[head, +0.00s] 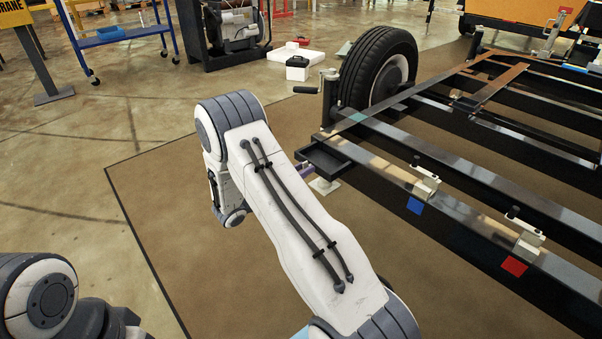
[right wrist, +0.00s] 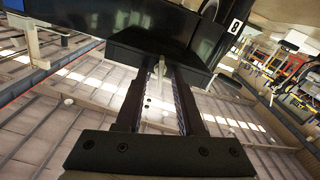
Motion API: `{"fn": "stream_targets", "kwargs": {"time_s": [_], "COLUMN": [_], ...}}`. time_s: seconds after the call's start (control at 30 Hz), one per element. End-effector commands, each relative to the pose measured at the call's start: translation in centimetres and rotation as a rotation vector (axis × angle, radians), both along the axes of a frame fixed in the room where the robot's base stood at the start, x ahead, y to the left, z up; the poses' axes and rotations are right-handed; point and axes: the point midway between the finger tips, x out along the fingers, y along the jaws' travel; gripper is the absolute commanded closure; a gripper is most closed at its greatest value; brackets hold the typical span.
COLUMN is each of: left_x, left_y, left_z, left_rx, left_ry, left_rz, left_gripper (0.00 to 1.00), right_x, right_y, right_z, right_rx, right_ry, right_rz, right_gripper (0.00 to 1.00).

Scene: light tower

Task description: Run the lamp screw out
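In the right wrist view, a thin pale screw-like pin (right wrist: 161,72) hangs below a dark box (right wrist: 150,48); I take it for the lamp screw. My right gripper (right wrist: 159,80) points at the box from below, its two dark fingers on either side of the pin. A gap shows between pin and fingers, so it looks open. In the head view the box shows as a black tray (head: 323,160) at the frame's near corner. My right forearm hides most of the gripper, and the pin is hidden there. My left gripper is out of view; only part of my left arm shows.
The black trailer frame (head: 450,180) fills the right, with a wheel (head: 380,70) and a crank handle (head: 318,86) behind the tray. Clamps stand on the rail by a blue patch (head: 414,206) and a red patch (head: 514,266). The brown mat before it is clear.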

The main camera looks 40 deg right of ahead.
Motion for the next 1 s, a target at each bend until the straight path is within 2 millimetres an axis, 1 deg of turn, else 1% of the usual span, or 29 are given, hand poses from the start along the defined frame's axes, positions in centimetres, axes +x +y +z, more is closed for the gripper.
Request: {"fn": "stream_targets", "kwargs": {"time_s": [0.2,0.27,0.3,0.57,0.73,0.87,1.0], "left_x": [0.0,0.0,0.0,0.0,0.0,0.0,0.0], "left_y": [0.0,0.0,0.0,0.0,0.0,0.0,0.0], "left_z": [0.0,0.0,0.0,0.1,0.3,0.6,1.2], "left_rx": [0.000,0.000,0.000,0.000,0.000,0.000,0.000], "left_ry": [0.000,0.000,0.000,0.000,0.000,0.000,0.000], "left_rz": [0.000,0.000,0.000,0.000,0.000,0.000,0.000], "left_gripper": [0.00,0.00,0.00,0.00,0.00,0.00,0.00], "right_x": [0.0,0.0,0.0,0.0,0.0,0.1,0.1], "right_y": [0.0,0.0,0.0,0.0,0.0,0.0,0.0], "right_z": [0.0,0.0,0.0,0.0,0.1,0.1,0.1], "right_rx": [0.000,0.000,0.000,0.000,-0.003,-0.007,-0.015], "right_ry": [0.001,0.001,0.001,0.006,0.043,0.108,0.210], "right_rz": [0.001,0.001,0.001,0.000,0.000,0.000,0.001], "right_gripper": [0.62,0.85,1.00,1.00,1.00,1.00,1.00]}}
